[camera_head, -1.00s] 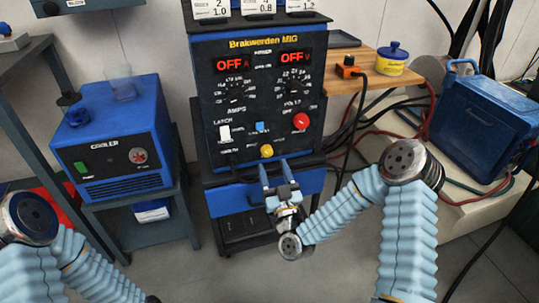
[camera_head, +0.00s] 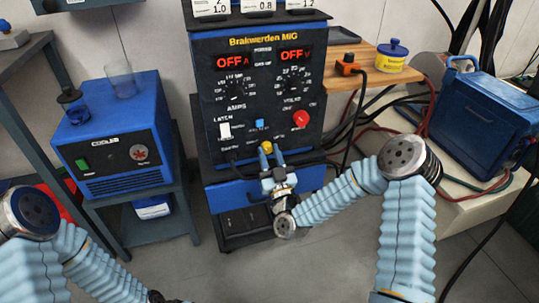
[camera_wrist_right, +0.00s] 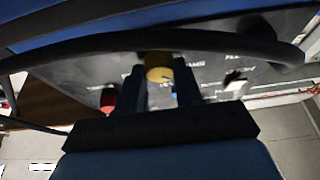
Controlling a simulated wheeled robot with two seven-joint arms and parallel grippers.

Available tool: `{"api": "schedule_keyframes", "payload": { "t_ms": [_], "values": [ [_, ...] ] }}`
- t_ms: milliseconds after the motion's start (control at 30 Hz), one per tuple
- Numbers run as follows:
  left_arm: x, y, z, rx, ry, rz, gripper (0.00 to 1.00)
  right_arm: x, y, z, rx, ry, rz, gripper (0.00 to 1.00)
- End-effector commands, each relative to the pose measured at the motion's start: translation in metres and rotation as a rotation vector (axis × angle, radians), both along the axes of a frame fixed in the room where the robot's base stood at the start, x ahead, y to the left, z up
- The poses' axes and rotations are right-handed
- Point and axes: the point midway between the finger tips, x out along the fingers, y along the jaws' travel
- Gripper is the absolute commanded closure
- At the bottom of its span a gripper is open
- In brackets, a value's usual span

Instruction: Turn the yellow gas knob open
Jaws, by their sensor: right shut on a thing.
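The yellow gas knob (camera_head: 266,147) sits low on the black front panel of the blue welder (camera_head: 255,100). My right gripper (camera_head: 270,152) reaches up to it from below, with its fingers shut on the knob. In the right wrist view the yellow knob (camera_wrist_right: 158,70) lies between the two dark fingers of my right gripper (camera_wrist_right: 158,82). The knob's exact turned angle is hard to tell. My left arm enters at the lower left in the head view, and its gripper is not clearly seen.
A red knob (camera_head: 302,118), a white switch (camera_head: 225,129) and a blue switch (camera_head: 260,124) are close by on the panel. A dark bar (camera_wrist_right: 200,42) crosses the right wrist view near the fingers. The blue cooler (camera_head: 118,140) stands left.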

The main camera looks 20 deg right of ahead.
Motion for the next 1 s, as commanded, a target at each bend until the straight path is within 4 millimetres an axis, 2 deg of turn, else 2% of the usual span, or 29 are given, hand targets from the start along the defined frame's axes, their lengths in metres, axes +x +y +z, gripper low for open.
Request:
{"api": "schedule_keyframes", "payload": {
  "t_ms": [267,467,667,1000],
  "values": [
    [0.001,0.001,-0.006,0.002,-0.001,0.003,0.57,0.000,0.000,-0.002,0.038,0.001,0.000,0.96],
    [0.002,0.005,-0.020,0.008,-0.004,0.009,0.57,0.000,0.001,-0.004,0.144,0.005,0.001,0.96],
    [0.004,0.010,-0.037,0.014,-0.007,0.018,0.57,-0.001,0.003,-0.004,0.316,0.010,0.002,0.96],
    [0.003,0.007,-0.059,0.007,-0.002,0.012,0.57,0.000,0.004,-0.002,0.640,0.021,0.001,0.96]
  ]
}}
